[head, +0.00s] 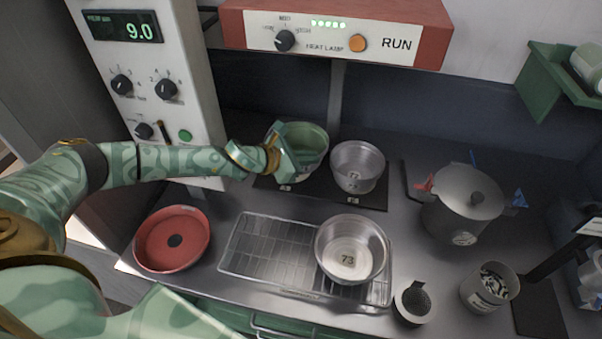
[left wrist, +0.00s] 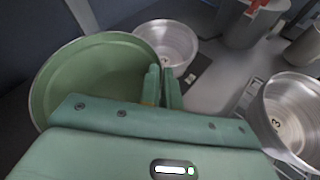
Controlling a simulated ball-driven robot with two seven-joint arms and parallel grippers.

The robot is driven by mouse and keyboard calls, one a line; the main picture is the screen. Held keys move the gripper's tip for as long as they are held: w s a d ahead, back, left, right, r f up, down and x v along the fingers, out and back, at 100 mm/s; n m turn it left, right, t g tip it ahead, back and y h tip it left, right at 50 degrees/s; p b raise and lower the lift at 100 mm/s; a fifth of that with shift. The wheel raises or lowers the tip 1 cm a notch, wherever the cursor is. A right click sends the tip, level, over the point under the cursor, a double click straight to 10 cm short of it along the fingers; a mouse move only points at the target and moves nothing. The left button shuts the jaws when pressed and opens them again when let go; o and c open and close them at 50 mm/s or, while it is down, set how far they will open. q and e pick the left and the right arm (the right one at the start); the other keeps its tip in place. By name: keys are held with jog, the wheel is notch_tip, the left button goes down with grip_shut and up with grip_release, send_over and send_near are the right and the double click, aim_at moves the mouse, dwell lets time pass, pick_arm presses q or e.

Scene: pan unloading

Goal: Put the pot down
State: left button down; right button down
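A green pot (head: 312,145) is upright at the left part of a dark mat (head: 375,195) under the heat lamp; it fills the left of the left wrist view (left wrist: 95,85). My left gripper (head: 285,158) reaches it from the left. In the left wrist view its two fingers (left wrist: 163,88) are close together, on either side of the pot's wall at the rim. The gripper hides part of the pot, and I cannot tell whether its base touches the mat. My right gripper is not in view.
A steel pan (head: 357,165) stands right of the green pot. Another steel pan (head: 350,250) sits on a wire rack (head: 262,250), whose left part is bare. A red pan (head: 172,238) lies at left. The heat lamp (head: 340,35) hangs above.

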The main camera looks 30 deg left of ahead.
pick_arm(q)
notch_tip(320, 180, down, 7)
jog(key=shift+b, duration=1.15)
jog(key=shift+w+d+r, duration=0.1)
jog(key=c, duration=1.9)
grip_release()
jog(key=shift+o, duration=1.4)
